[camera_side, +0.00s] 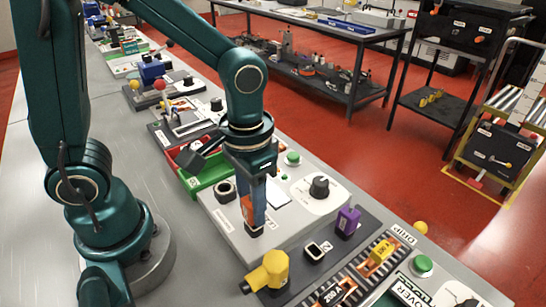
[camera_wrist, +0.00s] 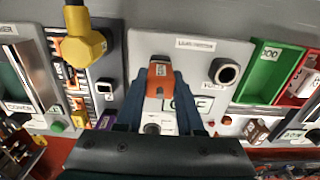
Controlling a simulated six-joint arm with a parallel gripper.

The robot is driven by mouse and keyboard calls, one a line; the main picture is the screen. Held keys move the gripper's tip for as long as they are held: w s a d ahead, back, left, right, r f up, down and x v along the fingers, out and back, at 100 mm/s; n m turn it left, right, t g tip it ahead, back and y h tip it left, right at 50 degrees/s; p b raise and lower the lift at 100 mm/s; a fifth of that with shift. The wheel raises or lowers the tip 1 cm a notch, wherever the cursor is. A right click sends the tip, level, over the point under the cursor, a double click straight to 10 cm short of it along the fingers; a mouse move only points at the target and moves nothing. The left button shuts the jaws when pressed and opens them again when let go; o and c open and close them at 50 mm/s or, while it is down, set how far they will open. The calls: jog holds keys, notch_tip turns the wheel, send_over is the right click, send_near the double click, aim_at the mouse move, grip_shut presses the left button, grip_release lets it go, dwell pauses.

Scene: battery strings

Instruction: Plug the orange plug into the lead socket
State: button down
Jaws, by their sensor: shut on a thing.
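The orange plug (camera_wrist: 161,76) is held between the blue fingers of my gripper (camera_wrist: 160,92) in the wrist view. In the side view the orange plug (camera_side: 246,207) shows at the left of the fingers of my gripper (camera_side: 255,222), low over the white panel (camera_side: 292,232). I cannot tell whether its lower end touches the panel. A dark round socket (camera_side: 225,188) stands on this panel, apart from the plug; in the wrist view this socket (camera_wrist: 227,72) is right of the plug, with an empty opening. Its small label is hard to read.
A yellow plug (camera_side: 268,271) stands at the panel's near end. A dark square socket (camera_side: 316,250) and a purple plug (camera_side: 347,221) sit to the right. The panel carries a black knob (camera_side: 320,187). A green bin (camera_side: 205,178) lies behind.

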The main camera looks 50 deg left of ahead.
jog(key=shift+f, duration=0.75)
jog(key=shift+c, duration=2.2)
grip_release()
jog(key=shift+r, duration=2.55)
jog(key=shift+w+a+r, duration=0.1)
jog(key=shift+r, duration=0.05)
jog(key=s+a+r+t, duration=0.4)
jog(key=r+t, duration=0.1)
jog(key=shift+a+r+t, duration=0.15)
jog(key=shift+r+t, duration=0.05)
jog(key=shift+t, duration=0.1)
